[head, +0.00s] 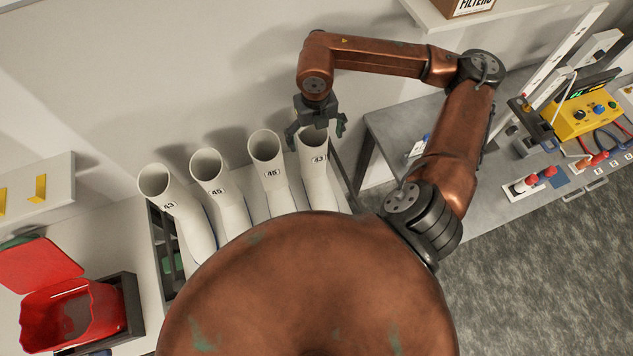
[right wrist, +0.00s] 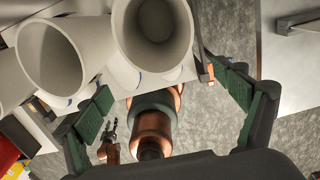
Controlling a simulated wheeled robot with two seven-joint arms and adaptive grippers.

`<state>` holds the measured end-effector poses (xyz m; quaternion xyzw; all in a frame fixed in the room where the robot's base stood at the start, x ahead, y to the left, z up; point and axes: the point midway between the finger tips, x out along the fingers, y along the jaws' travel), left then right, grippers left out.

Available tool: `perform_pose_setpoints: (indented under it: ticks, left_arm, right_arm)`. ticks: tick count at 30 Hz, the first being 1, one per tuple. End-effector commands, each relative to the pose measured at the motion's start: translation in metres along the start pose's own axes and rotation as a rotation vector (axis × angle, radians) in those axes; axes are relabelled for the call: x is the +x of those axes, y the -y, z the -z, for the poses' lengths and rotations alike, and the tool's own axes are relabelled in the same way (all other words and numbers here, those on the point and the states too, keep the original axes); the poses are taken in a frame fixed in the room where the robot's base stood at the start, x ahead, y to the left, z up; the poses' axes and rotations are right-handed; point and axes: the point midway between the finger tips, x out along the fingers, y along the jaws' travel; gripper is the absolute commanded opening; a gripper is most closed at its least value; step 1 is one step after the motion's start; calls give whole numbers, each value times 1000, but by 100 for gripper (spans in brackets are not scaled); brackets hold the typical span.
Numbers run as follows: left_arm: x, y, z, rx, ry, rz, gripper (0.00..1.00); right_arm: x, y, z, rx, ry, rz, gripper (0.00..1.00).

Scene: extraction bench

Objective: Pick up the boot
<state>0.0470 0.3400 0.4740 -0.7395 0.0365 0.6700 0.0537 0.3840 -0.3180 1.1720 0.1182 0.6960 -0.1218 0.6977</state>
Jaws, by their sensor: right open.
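Several white boots stand upright in a row in the head view. The rightmost boot (head: 316,178), marked 43, is directly under my right gripper (head: 316,134). The boot to its left (head: 272,178) is marked 45. My right gripper is open, with its fingers at the top opening of the rightmost boot. In the right wrist view, the rightmost boot (right wrist: 182,58) has its round opening beyond and between the spread green-padded fingers (right wrist: 165,97). The neighbouring boot (right wrist: 85,28) is to the left. A small dark claw, apparently my left gripper (right wrist: 109,140), shows far below.
Two more white boots (head: 220,190) (head: 175,195) stand at the left of the row. A red open bin (head: 105,312) is at lower left. A grey bench (head: 400,125) with a yellow instrument (head: 580,118) is at right. The wall rises close behind.

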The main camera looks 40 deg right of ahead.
Motion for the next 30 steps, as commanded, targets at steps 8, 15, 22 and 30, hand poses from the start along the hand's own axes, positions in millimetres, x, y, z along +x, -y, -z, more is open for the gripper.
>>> perform_pose_setpoints:
  ticks: [8,15,22,30]
  left_arm:
    - [-18,1,0,0,1,1,40]
    - [-24,2,2,0,1,1,40]
    - [-24,2,3,1,-1,1,40]
    - [-24,2,4,1,-2,1,40]
  right_arm:
    - [31,5,3,-2,-9,-1,90]
    - [59,4,2,-5,-4,-4,90]
    - [62,4,1,-6,-3,-4,90]
    - [62,4,1,-7,-3,-4,73]
